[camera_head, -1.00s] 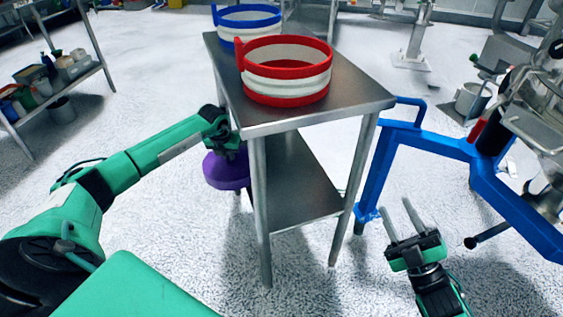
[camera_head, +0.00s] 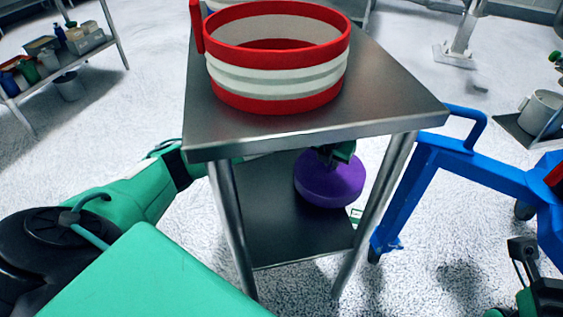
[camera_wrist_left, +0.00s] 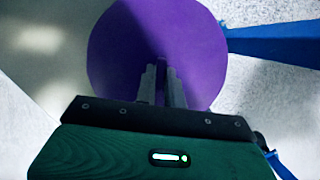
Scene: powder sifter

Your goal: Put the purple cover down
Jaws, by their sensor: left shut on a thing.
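The purple cover (camera_head: 332,188) is a round disc under the table top, by the right side of the lower shelf (camera_head: 262,225). My left gripper (camera_head: 334,153) is above the cover, partly hidden by the table top. In the left wrist view, the fingers (camera_wrist_left: 162,82) are shut at the middle of the purple cover (camera_wrist_left: 130,50), which partly overlaps the grey shelf. I cannot tell whether the cover touches the shelf. My right gripper is only partly in view at the lower right, its fingers unclear.
A blue frame (camera_head: 455,145) stands close to the table's right. Table legs flank the lower shelf.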

